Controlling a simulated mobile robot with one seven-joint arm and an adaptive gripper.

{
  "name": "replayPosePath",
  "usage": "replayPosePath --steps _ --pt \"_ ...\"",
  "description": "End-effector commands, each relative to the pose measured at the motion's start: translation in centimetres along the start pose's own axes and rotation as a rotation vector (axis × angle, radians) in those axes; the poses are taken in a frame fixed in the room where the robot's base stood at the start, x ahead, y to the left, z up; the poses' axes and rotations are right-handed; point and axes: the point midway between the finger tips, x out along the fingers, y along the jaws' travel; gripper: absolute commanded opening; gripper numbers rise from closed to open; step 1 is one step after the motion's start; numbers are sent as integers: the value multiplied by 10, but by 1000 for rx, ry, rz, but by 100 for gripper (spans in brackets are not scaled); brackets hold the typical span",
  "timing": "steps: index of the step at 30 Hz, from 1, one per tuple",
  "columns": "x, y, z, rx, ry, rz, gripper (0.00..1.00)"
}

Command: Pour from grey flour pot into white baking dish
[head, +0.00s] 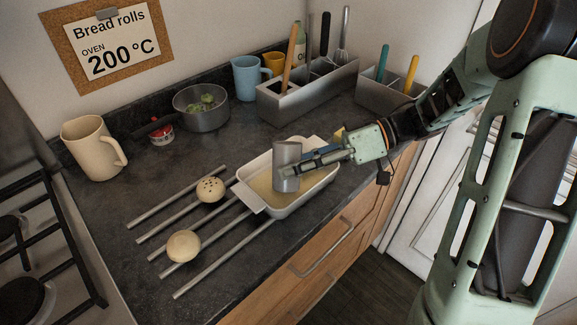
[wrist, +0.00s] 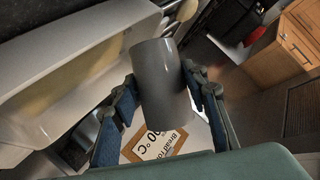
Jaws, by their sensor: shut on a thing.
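The grey flour pot (head: 286,166) is held by my gripper (head: 300,168) over the white baking dish. In the head view the pot looks close to upright; I cannot tell its exact tilt. In the wrist view the grey pot (wrist: 160,85) sits between my gripper's two fingers (wrist: 160,103), with a finger against each side. The white baking dish (head: 320,183) lies on the counter below the pot. It has a pale yellowish layer across its bottom, also seen in the wrist view of the dish (wrist: 20,125). The pot's inside is hidden, and no falling stream shows.
Metal rods with two bread rolls (head: 184,246) lie left of the dish. Behind stand a cream jug (head: 90,148), a pan (head: 201,108), a blue mug (head: 246,76) and a grey utensil box (head: 300,97). The counter's front edge is close to the dish.

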Motion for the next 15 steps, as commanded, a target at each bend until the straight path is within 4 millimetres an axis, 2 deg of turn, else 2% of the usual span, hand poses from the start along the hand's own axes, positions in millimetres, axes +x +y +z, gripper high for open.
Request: replayPosePath --steps 15 --pt "0 4 1 27 0 -12 10"
